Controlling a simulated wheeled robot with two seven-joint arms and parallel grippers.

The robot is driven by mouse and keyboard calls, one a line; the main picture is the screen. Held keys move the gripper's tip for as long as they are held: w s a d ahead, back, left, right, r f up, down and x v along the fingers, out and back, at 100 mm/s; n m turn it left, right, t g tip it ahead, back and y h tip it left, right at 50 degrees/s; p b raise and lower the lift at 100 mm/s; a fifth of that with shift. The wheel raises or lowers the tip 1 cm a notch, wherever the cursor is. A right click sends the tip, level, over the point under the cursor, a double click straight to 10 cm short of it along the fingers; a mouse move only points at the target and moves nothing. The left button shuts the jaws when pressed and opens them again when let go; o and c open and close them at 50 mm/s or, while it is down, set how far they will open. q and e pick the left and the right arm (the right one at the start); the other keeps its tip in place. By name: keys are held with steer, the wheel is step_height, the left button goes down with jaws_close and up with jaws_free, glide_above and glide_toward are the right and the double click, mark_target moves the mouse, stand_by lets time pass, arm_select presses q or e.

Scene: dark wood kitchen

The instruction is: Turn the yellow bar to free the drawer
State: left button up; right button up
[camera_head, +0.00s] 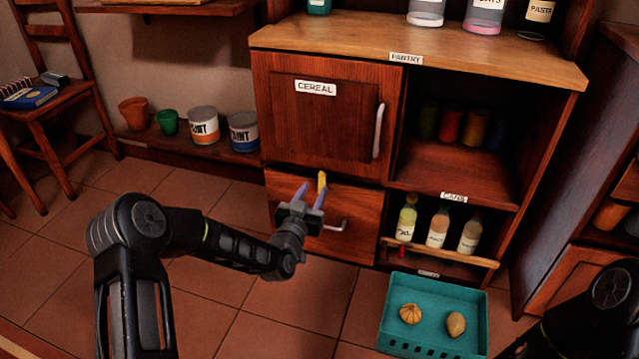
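The yellow bar (322,182) stands upright at the top edge of the drawer front (350,215), just below the cereal cabinet door. The drawer (285,190) looks closed, and its light handle (338,226) shows to the right of my gripper. My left gripper (314,190) is in front of the drawer with its two purple fingers spread apart. The fingertips are close to the bar, the right one near its lower end; I cannot tell whether they touch it. My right arm (590,310) shows at the lower right, with its gripper out of view.
The cereal door (325,120) above the drawer is closed, with a white handle (378,131). Bottles (437,228) stand on a railed shelf to the right. A teal crate (384,325) with two food items is on the floor. Paint cans (204,126) sit at left.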

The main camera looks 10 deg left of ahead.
mark_target(321, 178)
arm_select(q)
steer(key=w+b, duration=0.1)
steer(key=w, duration=0.3)
steer(key=shift+d+f, duration=0.1)
steer(key=shift+f, duration=0.05)
steer(key=shift+w+b, duration=0.35)
steer(key=shift+w, duration=0.3)
jaws_close()
